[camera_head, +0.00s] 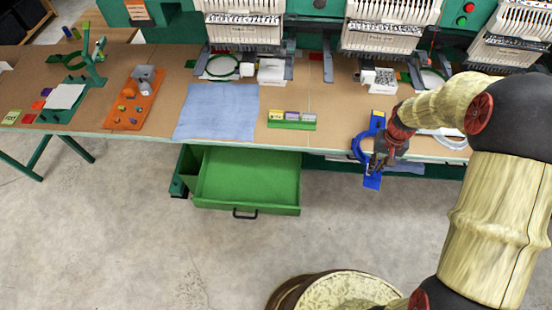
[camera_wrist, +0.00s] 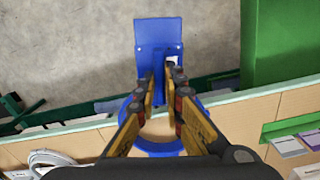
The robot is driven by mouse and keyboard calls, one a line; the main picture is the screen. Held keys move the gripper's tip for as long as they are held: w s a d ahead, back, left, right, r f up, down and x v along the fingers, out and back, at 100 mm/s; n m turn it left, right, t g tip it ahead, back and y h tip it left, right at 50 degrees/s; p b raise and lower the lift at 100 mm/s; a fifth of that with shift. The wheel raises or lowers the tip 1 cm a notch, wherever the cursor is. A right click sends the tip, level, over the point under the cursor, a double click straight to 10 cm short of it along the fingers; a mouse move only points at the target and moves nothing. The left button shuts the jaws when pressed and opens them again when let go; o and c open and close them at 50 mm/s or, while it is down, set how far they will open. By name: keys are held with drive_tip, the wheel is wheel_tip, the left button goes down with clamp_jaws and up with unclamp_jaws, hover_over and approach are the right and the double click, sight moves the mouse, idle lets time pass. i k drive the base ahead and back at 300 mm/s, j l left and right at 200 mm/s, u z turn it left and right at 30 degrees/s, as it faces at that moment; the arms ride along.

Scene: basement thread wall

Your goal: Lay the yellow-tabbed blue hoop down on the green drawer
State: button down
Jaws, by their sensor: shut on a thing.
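The blue hoop (camera_head: 358,148) is in my gripper (camera_head: 382,160) at the table's front edge, right of the drawer. A flat blue plate (camera_head: 372,182) sticks out toward the floor side, and a blue end with a yellow patch (camera_head: 378,116) shows on the table side. In the wrist view the fingers (camera_wrist: 160,85) are shut on the hoop between its plate (camera_wrist: 158,36) and ring (camera_wrist: 152,148); the fingers hide part of it. The green drawer (camera_head: 248,178) is pulled out below the table and looks empty; its corner shows at the wrist view's upper right (camera_wrist: 280,45).
The long table (camera_head: 340,105) carries a blue cloth (camera_head: 217,111), a green tray of small boxes (camera_head: 292,124) and an orange board (camera_head: 135,100). Embroidery machines line the back. Open floor lies before the drawer. Pale cable or rings (camera_wrist: 50,158) lie on the table.

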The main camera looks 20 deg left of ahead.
sight(256, 181)
drive_tip(key=k, duration=0.5)
drive_tip(key=k+u, duration=0.1)
drive_tip(key=u, duration=0.65)
drive_tip(key=i+j+u, duration=0.2)
drive_tip(key=u, duration=0.2)
drive_tip(key=i+j+u, duration=0.35)
drive_tip(key=k+l, duration=0.05)
drive_tip(key=l, duration=0.05)
